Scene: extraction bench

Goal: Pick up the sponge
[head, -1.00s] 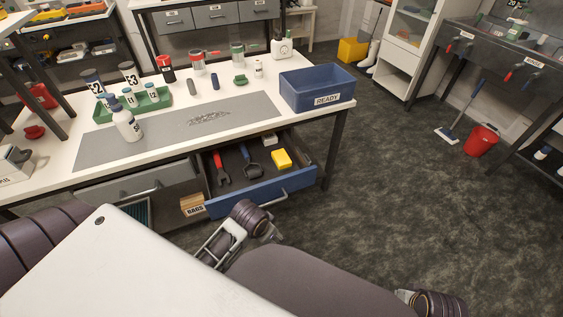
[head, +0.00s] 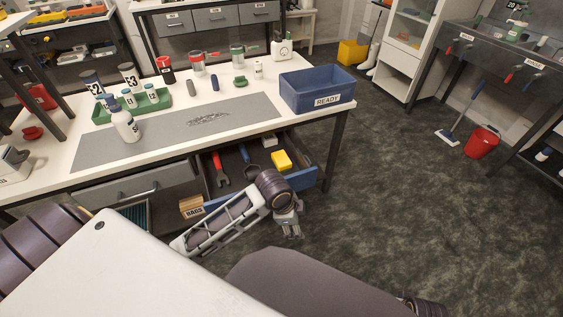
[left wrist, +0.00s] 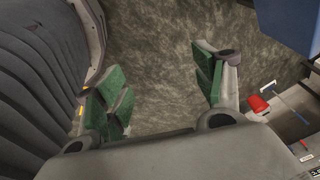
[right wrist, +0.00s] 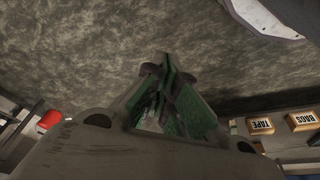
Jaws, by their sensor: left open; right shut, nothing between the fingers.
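The yellow block that looks like the sponge (head: 281,160) lies in the open blue-fronted drawer (head: 306,180), near its right side. My left gripper (head: 290,226) is just in front of the drawer, below and nearer than the sponge and apart from it. Its green-padded fingers (left wrist: 160,85) are spread in the left wrist view, with only floor between them. My right gripper (right wrist: 170,80) is shut and empty over the floor in the right wrist view. It does not show in the head view. I cannot make out the sponge in either wrist view.
A red wrench (head: 220,169) and a blue-handled tool (head: 247,163) share the drawer, with a light block (head: 269,142) behind the sponge. The white bench top (head: 262,88) overhangs the drawer. A blue READY bin (head: 318,91) stands above.

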